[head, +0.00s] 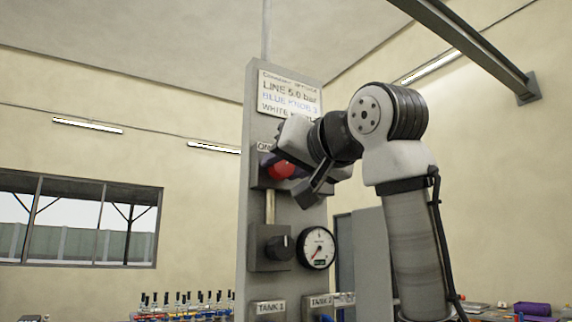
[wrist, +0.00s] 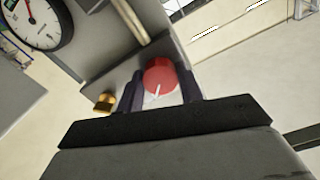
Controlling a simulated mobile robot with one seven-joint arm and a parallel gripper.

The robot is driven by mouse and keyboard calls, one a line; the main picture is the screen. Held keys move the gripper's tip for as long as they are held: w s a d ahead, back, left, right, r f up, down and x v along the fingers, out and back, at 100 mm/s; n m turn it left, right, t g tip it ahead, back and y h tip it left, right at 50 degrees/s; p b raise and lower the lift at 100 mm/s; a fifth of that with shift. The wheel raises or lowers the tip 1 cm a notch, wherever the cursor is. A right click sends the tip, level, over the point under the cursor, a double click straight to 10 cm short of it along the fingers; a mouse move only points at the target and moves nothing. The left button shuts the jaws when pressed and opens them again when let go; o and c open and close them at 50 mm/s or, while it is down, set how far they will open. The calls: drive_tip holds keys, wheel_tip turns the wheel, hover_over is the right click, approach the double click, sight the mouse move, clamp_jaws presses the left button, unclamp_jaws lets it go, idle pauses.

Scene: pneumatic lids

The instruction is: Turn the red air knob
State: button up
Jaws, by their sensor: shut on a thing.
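The red air knob (head: 283,170) is on the grey upright panel (head: 258,215), below the white sign. In the head view my gripper (head: 290,172) reaches it from the right and hides part of it. In the wrist view the red knob (wrist: 160,78) sits between the two dark fingers of my gripper (wrist: 162,90), and they are shut on it. A white pointer line on the knob's face points down and slightly left in the wrist view.
A dark knob (head: 279,248) and a round gauge (head: 318,248) are lower on the panel. A brass fitting (wrist: 104,102) is beside the red knob in the wrist view. Tank labels (head: 270,307) are at the bottom. Bottle-like items (head: 185,303) stand at the lower left.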

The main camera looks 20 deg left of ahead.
drive_tip(key=shift+n, duration=0.3)
drive_tip(key=n+p, duration=0.2)
drive_tip(key=shift+r+n, duration=0.15)
drive_tip(key=shift+n, duration=0.25)
drive_tip(key=n+p, duration=0.3)
drive_tip(key=n, duration=0.2)
drive_tip(key=n+p, duration=0.2)
drive_tip(key=n, duration=0.3)
drive_tip(key=shift+n+p, duration=1)
drive_tip(key=shift+n, duration=1.3)
drive_tip(key=o, duration=1)
